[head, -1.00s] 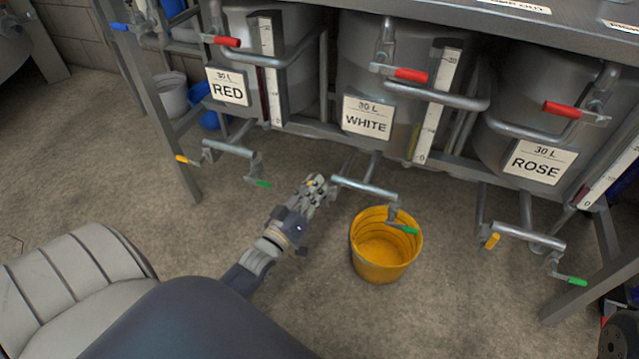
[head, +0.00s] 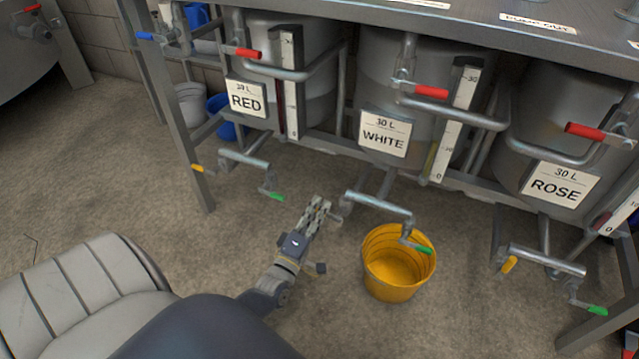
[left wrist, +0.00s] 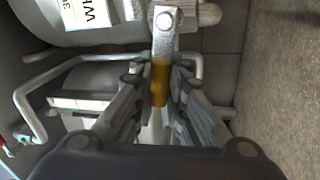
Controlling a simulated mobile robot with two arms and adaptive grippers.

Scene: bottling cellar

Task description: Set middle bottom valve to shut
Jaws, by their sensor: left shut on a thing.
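The middle tank carries a WHITE label (head: 385,133). Under it runs a short grey outlet pipe (head: 378,204) with a valve at each end. The right valve has a green handle (head: 416,248). The left valve has a yellow handle (left wrist: 160,84), seen in the left wrist view on a grey metal lever. My left gripper (head: 319,207) is at the left end of this pipe. Its fingers (left wrist: 159,90) are shut on the yellow handle from both sides; in the head view they hide the yellow part. My right gripper is not in view.
A yellow bucket (head: 377,281) stands on the floor below the green handle, right of my left gripper. The RED (head: 245,97) and ROSE (head: 558,186) tanks flank the middle one, with similar low valves. Red-handled valves sit higher up.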

